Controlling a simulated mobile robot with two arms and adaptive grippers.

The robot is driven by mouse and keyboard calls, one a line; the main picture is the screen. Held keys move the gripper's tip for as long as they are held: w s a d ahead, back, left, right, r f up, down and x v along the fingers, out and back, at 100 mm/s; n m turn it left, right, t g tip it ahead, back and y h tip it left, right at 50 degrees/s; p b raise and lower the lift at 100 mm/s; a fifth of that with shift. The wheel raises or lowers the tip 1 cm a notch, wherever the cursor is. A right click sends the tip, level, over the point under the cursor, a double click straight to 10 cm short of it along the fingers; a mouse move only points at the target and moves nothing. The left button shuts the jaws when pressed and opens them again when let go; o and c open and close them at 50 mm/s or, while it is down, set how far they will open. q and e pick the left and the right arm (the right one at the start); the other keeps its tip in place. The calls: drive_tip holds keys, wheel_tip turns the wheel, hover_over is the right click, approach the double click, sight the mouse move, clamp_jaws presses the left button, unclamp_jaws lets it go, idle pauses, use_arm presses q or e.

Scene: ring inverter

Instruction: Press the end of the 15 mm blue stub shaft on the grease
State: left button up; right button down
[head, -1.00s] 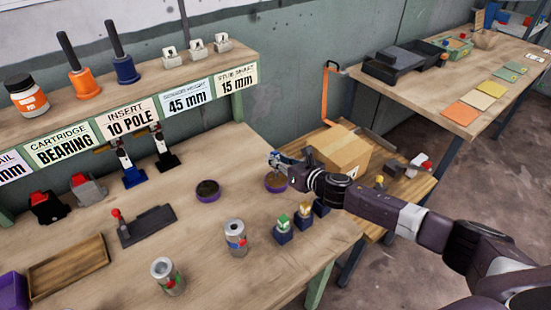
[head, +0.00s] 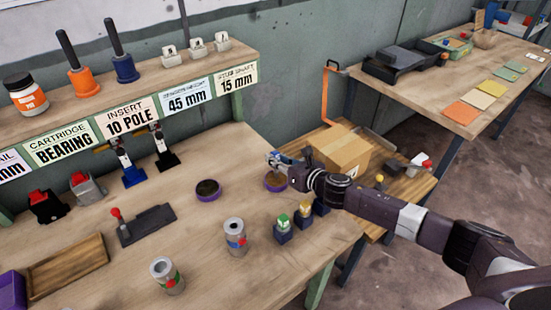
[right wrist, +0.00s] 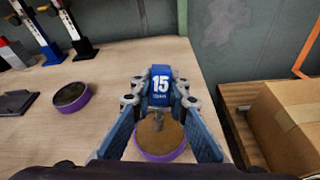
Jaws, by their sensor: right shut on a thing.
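My right gripper (right wrist: 160,102) is shut on the blue stub shaft (right wrist: 161,84), whose blue block is marked 15. In the right wrist view its grey shaft end points down over the brown grease in a purple-rimmed dish (right wrist: 168,155). I cannot tell whether the shaft end touches the grease. In the head view the right gripper (head: 284,164) is over that dish (head: 274,186), near the bench's right edge. A second purple-rimmed dish (head: 208,190) with dark contents stands to its left; it also shows in the right wrist view (right wrist: 71,97). My left gripper is not in view.
Green and yellow-topped blue blocks (head: 282,230) and grey cylinders (head: 235,237) stand on the bench in front of the dishes. A cardboard box (head: 340,151) sits on the lower table right of the bench. Labelled shelving (head: 186,95) runs behind.

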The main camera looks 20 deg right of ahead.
drive_tip(key=shift+f+b, duration=0.3)
drive_tip(key=shift+f, duration=0.15)
idle(1.1)
drive_tip(key=shift+r, duration=0.1)
wheel_tip(320, 180, up, 7)
drive_tip(key=p, duration=0.7)
idle(0.7)
